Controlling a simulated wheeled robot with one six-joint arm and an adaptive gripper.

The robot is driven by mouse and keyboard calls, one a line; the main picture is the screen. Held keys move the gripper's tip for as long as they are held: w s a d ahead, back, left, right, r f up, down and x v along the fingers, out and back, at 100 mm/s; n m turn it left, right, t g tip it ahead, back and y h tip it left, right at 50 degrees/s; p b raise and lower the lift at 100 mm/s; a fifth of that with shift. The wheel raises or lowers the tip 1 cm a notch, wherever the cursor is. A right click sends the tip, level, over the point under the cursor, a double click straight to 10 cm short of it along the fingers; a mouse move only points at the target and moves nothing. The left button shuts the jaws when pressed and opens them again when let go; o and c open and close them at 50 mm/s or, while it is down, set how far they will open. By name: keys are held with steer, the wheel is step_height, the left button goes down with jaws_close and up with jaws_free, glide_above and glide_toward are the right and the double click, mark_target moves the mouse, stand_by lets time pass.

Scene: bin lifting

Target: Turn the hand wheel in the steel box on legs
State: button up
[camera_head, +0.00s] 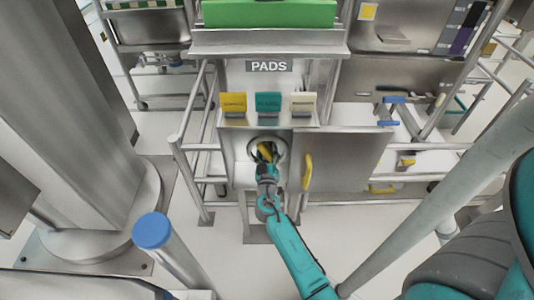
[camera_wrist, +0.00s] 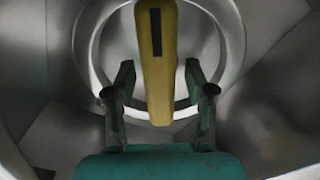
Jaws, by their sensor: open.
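The steel box on legs (camera_head: 243,176) stands at the centre of the head view, with a round opening in its front. My arm reaches into that opening, and my gripper (camera_head: 266,160) hides much of what is inside. A yellow part, seemingly of the hand wheel, shows in the wrist view (camera_wrist: 156,60) as an upright bar with a black strip. A pale steel ring lies around or behind it; I cannot tell whether they join. My gripper (camera_wrist: 160,85) is open, with one green finger on each side of the bar and visible gaps.
The opening's curved steel wall surrounds my gripper closely. A yellow handle (camera_head: 307,172) sticks out right of the opening. Yellow, teal and white pad holders (camera_head: 268,104) sit above, under a PADS sign (camera_head: 269,66). A blue-topped post (camera_head: 152,231) stands at lower left.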

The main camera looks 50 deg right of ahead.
jaws_close()
